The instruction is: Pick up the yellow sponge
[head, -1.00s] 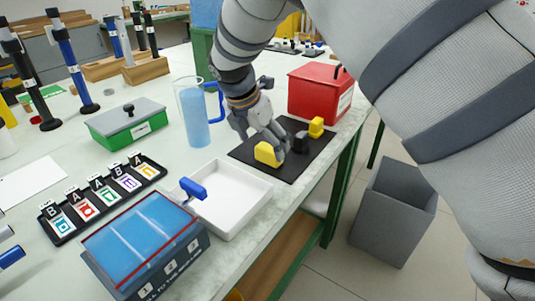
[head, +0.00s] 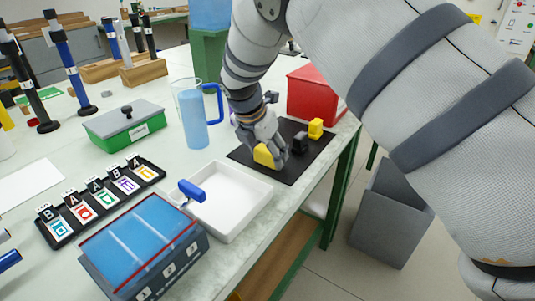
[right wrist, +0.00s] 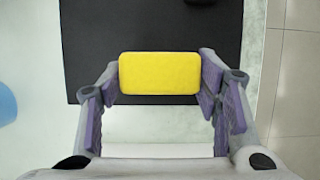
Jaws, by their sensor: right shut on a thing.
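The yellow sponge (head: 264,156) is a rounded block at the front left of a black mat (head: 285,173) on the table. My right gripper (head: 272,149) is shut on it. In the right wrist view the yellow sponge (right wrist: 159,74) sits between the two fingers of my right gripper (right wrist: 160,88), one at each short end. The head view does not clearly show whether the sponge is touching the mat. My left gripper is not in view.
A black block (head: 300,142) and another yellow block (head: 315,128) stand on the mat behind. A red box (head: 312,92) is behind them, a white tray (head: 230,205) in front left, and a blue-filled pitcher (head: 193,115) to the left. The table edge is close on the right.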

